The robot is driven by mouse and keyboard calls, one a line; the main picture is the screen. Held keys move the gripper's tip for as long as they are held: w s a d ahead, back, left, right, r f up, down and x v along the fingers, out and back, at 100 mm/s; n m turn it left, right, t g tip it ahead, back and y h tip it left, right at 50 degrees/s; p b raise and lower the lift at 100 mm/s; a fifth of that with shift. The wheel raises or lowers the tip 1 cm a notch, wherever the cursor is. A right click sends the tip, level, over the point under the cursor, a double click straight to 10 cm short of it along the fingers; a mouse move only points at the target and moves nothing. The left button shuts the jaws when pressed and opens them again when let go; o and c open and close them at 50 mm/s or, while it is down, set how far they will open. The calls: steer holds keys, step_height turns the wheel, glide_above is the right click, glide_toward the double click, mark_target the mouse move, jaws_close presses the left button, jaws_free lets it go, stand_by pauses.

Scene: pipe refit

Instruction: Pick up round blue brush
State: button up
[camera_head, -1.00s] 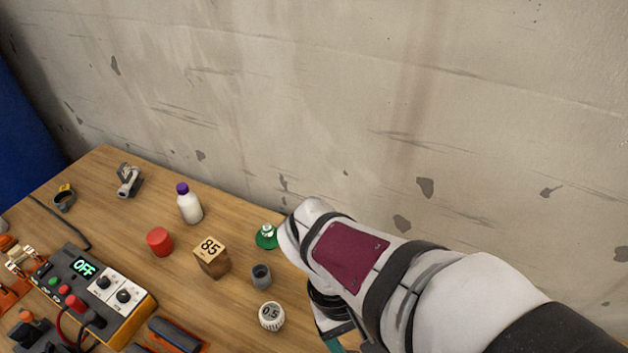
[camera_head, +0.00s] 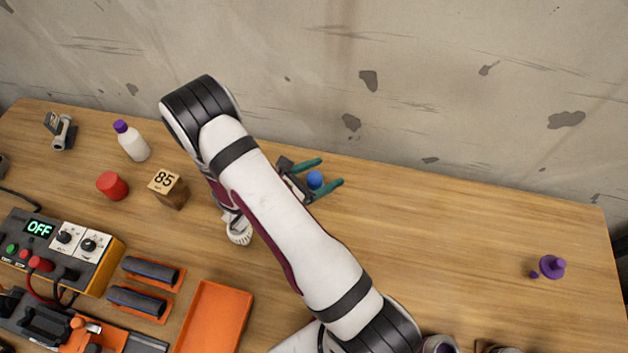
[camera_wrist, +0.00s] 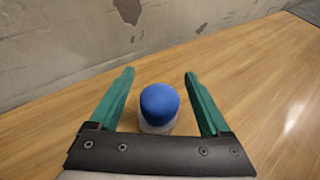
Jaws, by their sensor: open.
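The round blue brush (camera_head: 315,180) stands on the wooden table, right of my arm in the head view. In the wrist view the blue brush (camera_wrist: 159,103) has a rounded blue top over a pale grey lower part. My gripper (camera_head: 332,172) is open, with its two teal fingers one on each side of the brush. In the wrist view my gripper (camera_wrist: 160,72) shows a gap between each finger and the brush. The brush's lowest part is partly hidden behind the gripper's dark palm bar.
A white dial knob (camera_head: 239,236) is partly hidden by my arm. A wooden block marked 85 (camera_head: 168,189), a red cylinder (camera_head: 112,186) and a white bottle (camera_head: 133,143) stand to the left. An orange tray (camera_head: 214,318) is in front. The table right of the brush is mostly clear.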

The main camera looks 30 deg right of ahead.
steer(key=shift+d, duration=0.15)
jaws_close()
stand_by(0.4)
